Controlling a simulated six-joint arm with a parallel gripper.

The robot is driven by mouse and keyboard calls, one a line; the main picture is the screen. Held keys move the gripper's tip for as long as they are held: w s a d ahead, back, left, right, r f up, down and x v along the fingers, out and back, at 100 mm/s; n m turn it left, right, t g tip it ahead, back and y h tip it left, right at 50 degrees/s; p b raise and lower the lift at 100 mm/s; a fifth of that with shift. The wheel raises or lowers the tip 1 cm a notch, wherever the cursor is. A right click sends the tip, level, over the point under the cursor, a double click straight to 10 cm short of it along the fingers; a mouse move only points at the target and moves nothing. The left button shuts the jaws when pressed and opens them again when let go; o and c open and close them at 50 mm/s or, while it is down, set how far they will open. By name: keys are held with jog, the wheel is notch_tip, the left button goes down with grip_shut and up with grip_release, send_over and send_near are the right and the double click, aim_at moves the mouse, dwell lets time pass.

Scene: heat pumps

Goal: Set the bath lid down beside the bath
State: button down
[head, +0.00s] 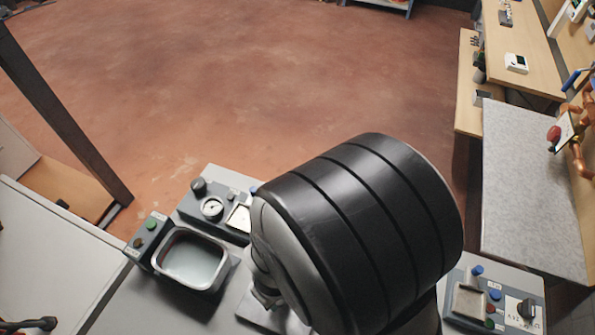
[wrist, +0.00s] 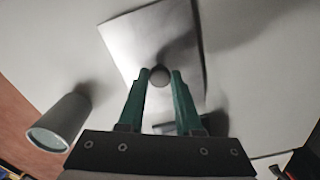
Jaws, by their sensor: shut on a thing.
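The bath (head: 190,260) is an open grey tub with pale liquid in it, at the lower left of the head view. The bath lid (head: 262,318) is a flat light grey plate to the right of the bath, partly hidden by my arm. In the wrist view the lid (wrist: 135,35) is a square plate with a round knob (wrist: 159,76). My gripper (wrist: 160,74) has green fingers shut on the knob. The lid is clear of the bath opening. I cannot tell whether it touches the bench top or hangs just above it.
A control box with a gauge (head: 212,208) stands behind the bath. A button box (head: 150,235) is at its left. Another control box (head: 492,298) is at the lower right. A grey cylinder (wrist: 60,122) shows in the wrist view. My arm hides the middle of the bench.

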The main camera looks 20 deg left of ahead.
jog(key=shift+f, duration=0.3)
jog(key=c, duration=0.5)
grip_release()
notch_tip(320, 180, up, 16)
jog(key=shift+f, duration=0.1)
jog(key=s+d+r+m+y, duration=0.1)
jog(key=d+r+m, duration=0.2)
jog(key=d+m, duration=1.5)
jog(key=shift+s+r+m+y, duration=0.15)
jog(key=shift+s+m+y, duration=0.25)
jog(key=shift+m, duration=0.1)
